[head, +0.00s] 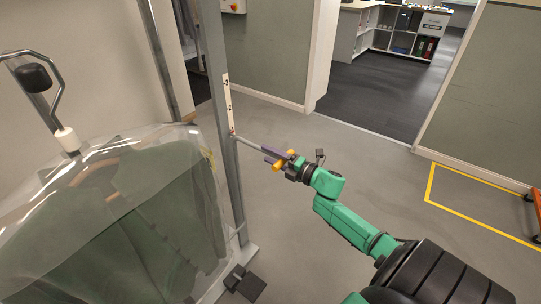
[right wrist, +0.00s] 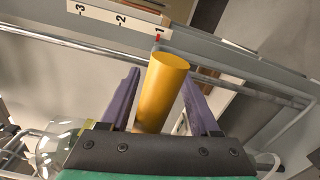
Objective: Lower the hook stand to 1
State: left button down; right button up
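A small red mark (right wrist: 157,38) sits at the 1. A grey rod (head: 248,143) runs from the post near the strip's lower end to a yellow handle (right wrist: 163,85). My left gripper is in neither view.
Green garments (head: 150,215) under a clear plastic cover (head: 110,150) hang left of the post. A bent metal tube with a black knob (head: 33,77) stands at the upper left. A black block (head: 245,283) is near the post's foot.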

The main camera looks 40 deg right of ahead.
jog(key=shift+r, duration=0.1)
jog(key=v, duration=1.4)
jog(key=shift+s, duration=0.25)
jog(key=s+d+f+m+g+h, duration=0.1)
jog(key=s+d+f+m+h, duration=0.15)
jog(key=f+m, duration=0.4)
jog(key=s+d+f+m+g+h, duration=0.1)
jog(key=d+f+m+g+h, duration=0.15)
jog(key=f, duration=0.75)
jog(key=s+a+f+m+g+h+p, duration=0.1)
jog(key=s+a+f+m+g, duration=0.15)
jog(key=f, duration=0.45)
jog(key=s+a+f+m+g+h+p, duration=0.1)
jog(key=s+f+m, duration=0.3)
jog(key=f, duration=0.3)
jog(key=s+a+f+m+g+y, duration=0.1)
jog(key=s+a+f+g, duration=0.3)
jog(key=s+a+f, duration=0.4)
jog(key=s+a+f+m+g, duration=0.4)
jog(key=s+a+f, duration=0.3)
jog(key=s+a, duration=0.2)
jog(key=s+g, duration=0.1)
jog(key=s, duration=0.1)
jog(key=shift+s+a+f+m+y+p, duration=0.25)
jog(key=shift+s+f+m+y+p, duration=0.1)
jog(key=shift+s+f+y+p, duration=0.05)
